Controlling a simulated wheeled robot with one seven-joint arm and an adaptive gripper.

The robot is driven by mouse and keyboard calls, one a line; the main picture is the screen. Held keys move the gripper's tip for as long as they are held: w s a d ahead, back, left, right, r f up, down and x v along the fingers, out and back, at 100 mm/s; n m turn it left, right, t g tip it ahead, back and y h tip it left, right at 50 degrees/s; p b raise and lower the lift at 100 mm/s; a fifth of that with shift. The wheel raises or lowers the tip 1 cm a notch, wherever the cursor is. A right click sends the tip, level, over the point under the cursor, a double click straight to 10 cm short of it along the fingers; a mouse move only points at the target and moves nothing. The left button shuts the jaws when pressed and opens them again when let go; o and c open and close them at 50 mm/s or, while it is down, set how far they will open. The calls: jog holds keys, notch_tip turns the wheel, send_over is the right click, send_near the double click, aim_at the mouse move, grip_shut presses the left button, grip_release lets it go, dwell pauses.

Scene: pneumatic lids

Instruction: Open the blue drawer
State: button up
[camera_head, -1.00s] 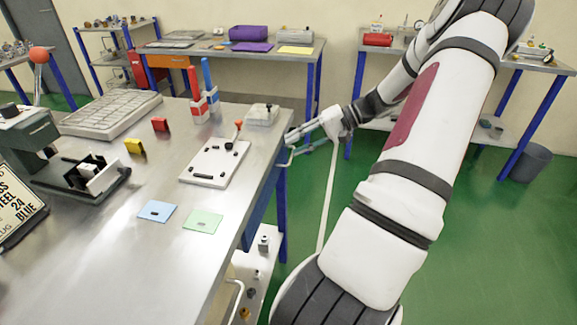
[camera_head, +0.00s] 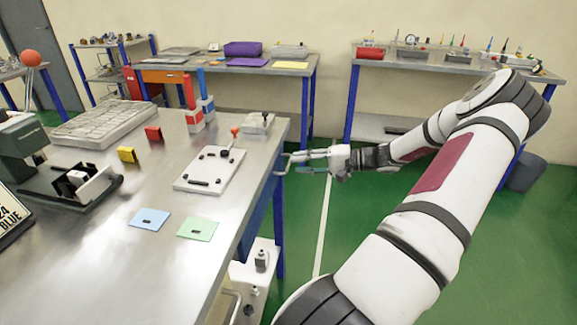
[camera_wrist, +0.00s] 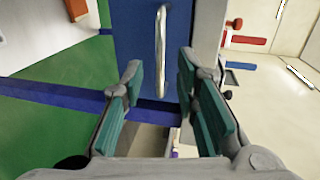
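The blue drawer (camera_wrist: 136,50) shows its blue front in the wrist view, with a pale metal bar handle (camera_wrist: 161,40) running up the picture. In the head view the handle (camera_head: 282,171) stands out at the workbench's right edge, beside my gripper. My gripper (camera_head: 297,160) reaches in from the right, just below the tabletop level. In the wrist view its teal-padded fingers (camera_wrist: 159,80) are apart, and the handle lies between their lines, toward the tips. I cannot tell whether they touch it. Most of the drawer is hidden in the head view.
The workbench top (camera_head: 120,270) holds a white plate with an orange-knobbed lever (camera_head: 210,168), blue and green squares (camera_head: 198,228) and other parts. A lower white shelf (camera_head: 262,262) sits under it. Green floor (camera_head: 345,215) is free to the right. Other benches stand at the back.

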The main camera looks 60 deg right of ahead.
aim_at(289, 163)
jog(key=shift+x, duration=2.2)
grip_shut()
